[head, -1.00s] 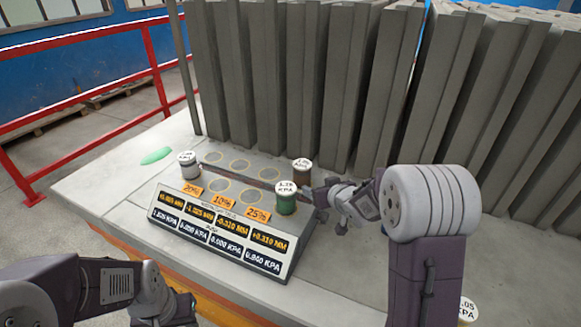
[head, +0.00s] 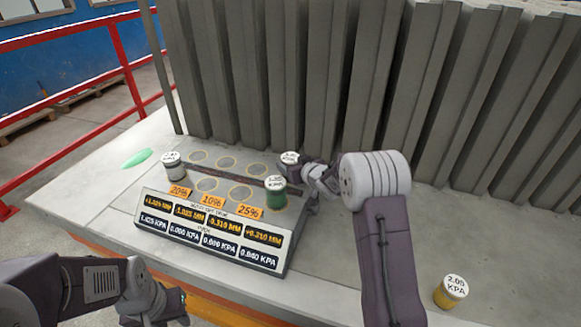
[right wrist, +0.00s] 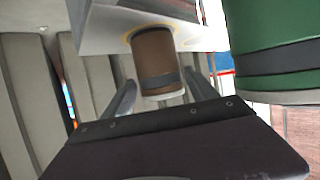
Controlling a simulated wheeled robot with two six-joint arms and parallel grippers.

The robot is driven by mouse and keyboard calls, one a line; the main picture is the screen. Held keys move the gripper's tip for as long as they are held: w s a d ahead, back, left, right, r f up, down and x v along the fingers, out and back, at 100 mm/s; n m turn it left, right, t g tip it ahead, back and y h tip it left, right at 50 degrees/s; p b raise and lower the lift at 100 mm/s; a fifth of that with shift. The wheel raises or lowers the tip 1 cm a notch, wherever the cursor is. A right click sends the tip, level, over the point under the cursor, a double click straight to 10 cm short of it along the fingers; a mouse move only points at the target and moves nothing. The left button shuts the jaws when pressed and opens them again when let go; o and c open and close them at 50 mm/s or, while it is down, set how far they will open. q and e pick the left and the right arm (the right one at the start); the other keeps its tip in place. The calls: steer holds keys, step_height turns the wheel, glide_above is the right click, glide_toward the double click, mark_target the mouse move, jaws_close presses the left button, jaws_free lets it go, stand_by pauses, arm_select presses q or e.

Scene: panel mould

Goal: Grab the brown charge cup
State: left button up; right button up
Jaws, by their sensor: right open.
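The brown charge cup (right wrist: 157,58) hangs into the right wrist view, upside down there, with a dark band and a pale lid. My right gripper (right wrist: 158,92) is open, with one finger on each side of the cup; I cannot tell whether they touch it. In the head view the cup's white lid (head: 290,158) shows at the back right of the panel, its body mostly hidden by my right gripper (head: 308,172). My left arm shows at lower left, but its gripper's fingers are not visible.
A green cup (head: 275,192) stands close in front of the brown one, and also fills the right of the wrist view (right wrist: 275,45). Tall grey slabs (head: 270,70) rise behind the labelled panel (head: 205,240).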

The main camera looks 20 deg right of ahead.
steer(key=shift+x, duration=0.95)
steer(key=shift+s, duration=0.15)
steer(key=c, duration=0.6)
steer(key=shift+r, duration=0.1)
jaws_close()
step_height(320, 180, up, 10)
steer(key=p, duration=0.3)
